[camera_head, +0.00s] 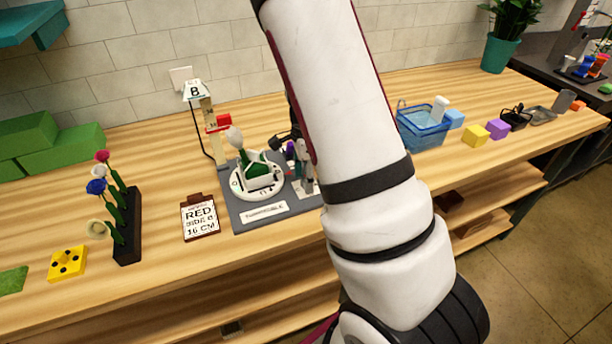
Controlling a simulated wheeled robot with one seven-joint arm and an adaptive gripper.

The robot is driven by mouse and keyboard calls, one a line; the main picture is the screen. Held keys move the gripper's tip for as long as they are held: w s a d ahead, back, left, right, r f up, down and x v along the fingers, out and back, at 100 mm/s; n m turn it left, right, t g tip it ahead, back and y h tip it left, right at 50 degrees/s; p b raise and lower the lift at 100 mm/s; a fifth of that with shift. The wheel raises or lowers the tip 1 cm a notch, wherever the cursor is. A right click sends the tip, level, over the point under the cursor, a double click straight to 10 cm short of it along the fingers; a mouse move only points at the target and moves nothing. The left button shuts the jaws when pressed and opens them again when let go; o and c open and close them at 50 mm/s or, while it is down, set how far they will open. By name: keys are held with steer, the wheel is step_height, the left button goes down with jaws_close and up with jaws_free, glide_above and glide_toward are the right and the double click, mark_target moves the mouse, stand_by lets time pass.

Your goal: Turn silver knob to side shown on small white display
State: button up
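The small white display (195,91) shows a black letter B on top of a post at the back of the station. A white round turntable (240,190) with markings sits on a grey base (243,217), with a green piece and a pale rounded flower head on it. A grey upright piece (306,182) stands at the base's right side, half hidden by my arm; I cannot tell if it is the silver knob. Dark parts that look like my gripper (284,141) show just behind my arm, near the turntable. Its fingers are not clear.
An order card (200,217) reads RED, SIDE B, 16 CM. A black rack (128,226) with flowers and a yellow dotted block (67,263) stand left. A blue basket (421,127) and coloured blocks stand right. My white arm hides the middle.

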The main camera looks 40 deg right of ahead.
step_height(320, 180, up, 12)
steer(key=shift+w, duration=0.15)
stand_by(0.6)
steer(key=shift+d, duration=0.1)
steer(key=s+a+r+n+t+y, duration=0.1)
steer(key=s+a+r+n, duration=0.2)
steer(key=a+r+n, duration=0.2)
steer(key=s+a+r+n+t, duration=0.2)
steer(key=s+a+r+n, duration=0.1)
steer(key=a+r+n, duration=0.25)
steer(key=s+a+r+n+t, duration=0.1)
steer(key=s+a+r+n, duration=0.1)
steer(key=s+n, duration=0.4)
steer(key=s+a+r+n+t+h, duration=0.1)
steer(key=s+a+r+n, duration=0.1)
steer(key=s+a+n, duration=0.3)
steer(key=shift+s+a+r+n+t, duration=0.3)
steer(key=shift+s+r+n, duration=0.05)
steer(key=shift+s+n, duration=0.4)
